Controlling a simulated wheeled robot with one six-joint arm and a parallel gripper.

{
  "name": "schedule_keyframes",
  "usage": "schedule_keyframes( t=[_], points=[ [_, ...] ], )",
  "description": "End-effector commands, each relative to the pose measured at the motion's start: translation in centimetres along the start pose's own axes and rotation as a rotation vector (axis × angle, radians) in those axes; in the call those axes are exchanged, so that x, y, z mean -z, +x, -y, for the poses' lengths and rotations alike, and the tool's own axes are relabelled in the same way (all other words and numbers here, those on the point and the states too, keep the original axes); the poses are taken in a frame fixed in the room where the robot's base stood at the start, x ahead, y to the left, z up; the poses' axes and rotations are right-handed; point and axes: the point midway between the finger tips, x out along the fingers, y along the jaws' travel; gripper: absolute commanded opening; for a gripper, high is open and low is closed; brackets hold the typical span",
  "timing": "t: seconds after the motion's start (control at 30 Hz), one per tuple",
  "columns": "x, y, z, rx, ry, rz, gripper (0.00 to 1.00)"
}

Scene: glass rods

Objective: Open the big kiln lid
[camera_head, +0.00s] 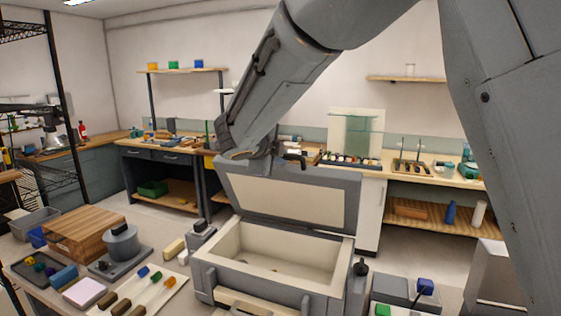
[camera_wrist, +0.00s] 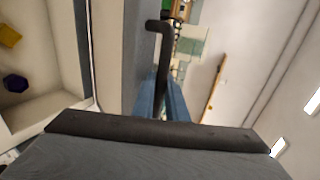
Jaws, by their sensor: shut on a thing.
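The big kiln (camera_head: 208,268) is a grey box with a cream lining in the middle foreground of the head view. Its lid (camera_head: 285,200) stands raised, tilted up at the back, with its cream inner face toward the camera. The open chamber below shows small pieces on its floor. My gripper (camera_wrist: 162,98) is shut on the black lid handle (camera_wrist: 164,50), which runs between its blue fingers in the wrist view. The handle (camera_head: 297,157) also shows above the lid's top edge in the head view. My fingers are mostly hidden there behind the wrist and lid.
Left of the kiln are a wooden block (camera_head: 75,228), a grey pot-like device (camera_head: 121,242) and a board with coloured rods (camera_head: 150,290). A small grey box (camera_head: 395,290) with blue and green pieces stands at the right. Workbenches line the back wall.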

Motion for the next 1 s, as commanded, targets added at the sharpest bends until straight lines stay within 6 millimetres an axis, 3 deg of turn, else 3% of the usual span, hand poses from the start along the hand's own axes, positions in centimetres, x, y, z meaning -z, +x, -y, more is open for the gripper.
schedule_keyframes(
  t=[0.57, 0.6, 0.7, 1.0],
  points=[
    [0.6, 0.2, 0.6, -0.028, 0.004, -0.001, 0.0],
    [0.7, 0.2, 0.7, -0.028, 0.004, -0.002, 0.16],
    [0.8, 0.2, 0.6, -0.028, 0.005, -0.004, 0.31],
    [1.2, 0.5, 0.5, -0.031, 0.006, -0.013, 0.31]
  ],
)
